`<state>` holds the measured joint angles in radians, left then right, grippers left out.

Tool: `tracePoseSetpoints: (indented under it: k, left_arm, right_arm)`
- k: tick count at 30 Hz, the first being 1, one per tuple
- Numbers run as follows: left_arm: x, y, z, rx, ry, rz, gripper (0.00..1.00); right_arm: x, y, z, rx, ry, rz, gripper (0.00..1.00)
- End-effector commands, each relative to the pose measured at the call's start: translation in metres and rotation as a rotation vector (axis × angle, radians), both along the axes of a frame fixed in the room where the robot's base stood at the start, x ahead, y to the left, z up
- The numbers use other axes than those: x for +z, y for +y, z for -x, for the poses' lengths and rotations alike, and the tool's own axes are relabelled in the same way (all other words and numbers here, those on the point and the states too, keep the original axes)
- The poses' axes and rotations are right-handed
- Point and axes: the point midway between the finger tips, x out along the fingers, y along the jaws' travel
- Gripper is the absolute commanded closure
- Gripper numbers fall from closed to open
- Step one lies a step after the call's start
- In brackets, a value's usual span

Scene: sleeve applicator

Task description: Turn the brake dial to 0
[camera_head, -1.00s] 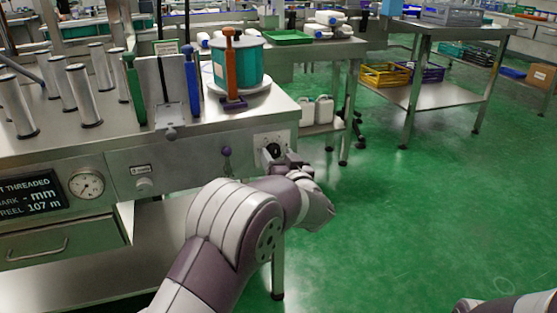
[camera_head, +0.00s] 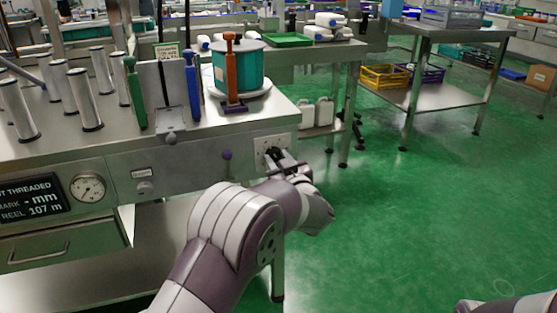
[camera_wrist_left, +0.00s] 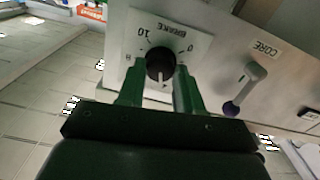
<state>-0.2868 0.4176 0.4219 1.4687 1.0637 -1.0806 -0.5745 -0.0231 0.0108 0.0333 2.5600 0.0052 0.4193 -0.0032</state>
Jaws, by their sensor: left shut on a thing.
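The brake dial (camera_wrist_left: 160,58) is a round black knob with a white pointer line. It sits on a light plate (camera_wrist_left: 197,48) marked BRAKE, with 10 to its left and 0 to its right in the left wrist view. The pointer line points down in that view, toward my gripper, and not at the 0. My left gripper (camera_wrist_left: 159,73) has its two green fingers on either side of the knob, shut on it. In the head view the left gripper (camera_head: 284,165) is at the bench's right front panel and partly hides the dial. My right gripper is out of view.
A CORE lever with a purple knob (camera_wrist_left: 231,108) stands beside the dial plate. The metal bench (camera_head: 215,135) carries a teal reel (camera_head: 240,70), an orange-handled post (camera_head: 231,68) and several steel rollers. Green floor (camera_head: 420,220) is clear to the right.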

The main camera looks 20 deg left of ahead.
Motion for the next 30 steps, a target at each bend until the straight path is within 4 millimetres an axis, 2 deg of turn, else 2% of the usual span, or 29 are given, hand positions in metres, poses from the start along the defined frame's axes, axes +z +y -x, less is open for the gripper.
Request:
tracePoseSetpoints:
  k: [14, 30]
  left_arm:
    - [-0.003, 0.000, 0.000, 0.001, -0.250, 0.374, 0.95]
    - [-0.006, 0.001, 0.001, 0.000, -0.538, 0.800, 0.95]
  right_arm:
    - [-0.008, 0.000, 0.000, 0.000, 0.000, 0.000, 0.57]
    - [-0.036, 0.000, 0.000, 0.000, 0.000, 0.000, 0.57]
